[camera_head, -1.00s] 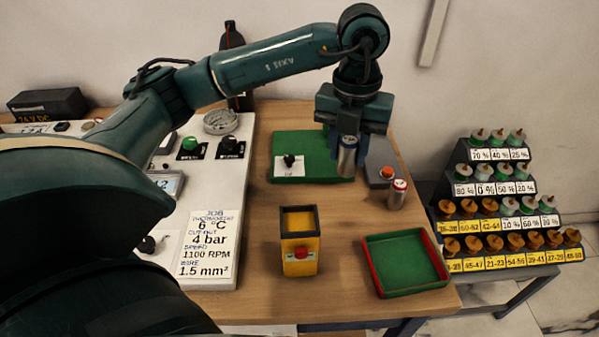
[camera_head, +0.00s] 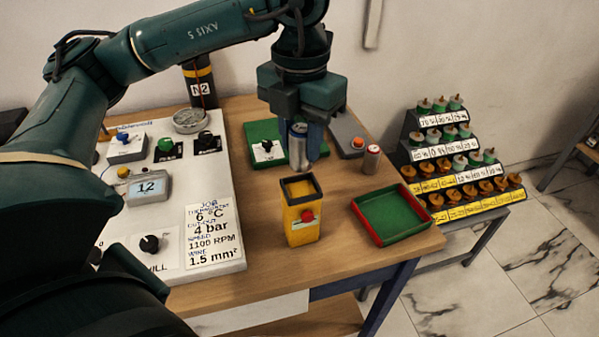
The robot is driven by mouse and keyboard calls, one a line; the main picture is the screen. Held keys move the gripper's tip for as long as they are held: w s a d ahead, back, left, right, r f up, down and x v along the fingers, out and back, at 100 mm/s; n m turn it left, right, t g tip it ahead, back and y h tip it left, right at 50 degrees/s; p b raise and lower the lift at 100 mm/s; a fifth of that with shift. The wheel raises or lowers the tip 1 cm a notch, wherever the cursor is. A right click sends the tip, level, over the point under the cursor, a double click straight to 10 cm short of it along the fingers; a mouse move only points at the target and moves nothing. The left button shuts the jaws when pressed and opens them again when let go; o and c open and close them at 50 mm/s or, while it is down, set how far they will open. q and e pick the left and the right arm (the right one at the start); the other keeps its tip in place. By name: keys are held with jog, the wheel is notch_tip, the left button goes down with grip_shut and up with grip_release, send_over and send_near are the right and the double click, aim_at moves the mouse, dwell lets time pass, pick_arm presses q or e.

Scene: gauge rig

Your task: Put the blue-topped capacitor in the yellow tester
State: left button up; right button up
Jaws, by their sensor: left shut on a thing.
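My left gripper (camera_head: 303,158) is shut on a silver, can-shaped capacitor (camera_head: 298,150) and holds it upright. The yellow tester (camera_head: 301,226) stands on the bench just below and in front of the gripper. It is a tall box with a dark rim, an opening at the top and a red button on its front. The capacitor's lower end appears above and behind the tester's rim, apart from it. My right gripper is not in view.
A second capacitor (camera_head: 372,159), with a red top, stands on the right by a grey block (camera_head: 346,134) with an orange button. A green tray with red sides (camera_head: 408,233) lies right of the tester. A white control panel (camera_head: 225,255) fills the left. A stepped rack (camera_head: 480,200) stands beyond.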

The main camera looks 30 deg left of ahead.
aim_at(300, 168)
pick_arm(q)
notch_tip(300, 168, down, 6)
jog(key=shift+r, duration=0.2)
jog(key=shift+f, duration=0.1)
jog(key=shift+f, duration=0.15)
jog(key=o, duration=1)
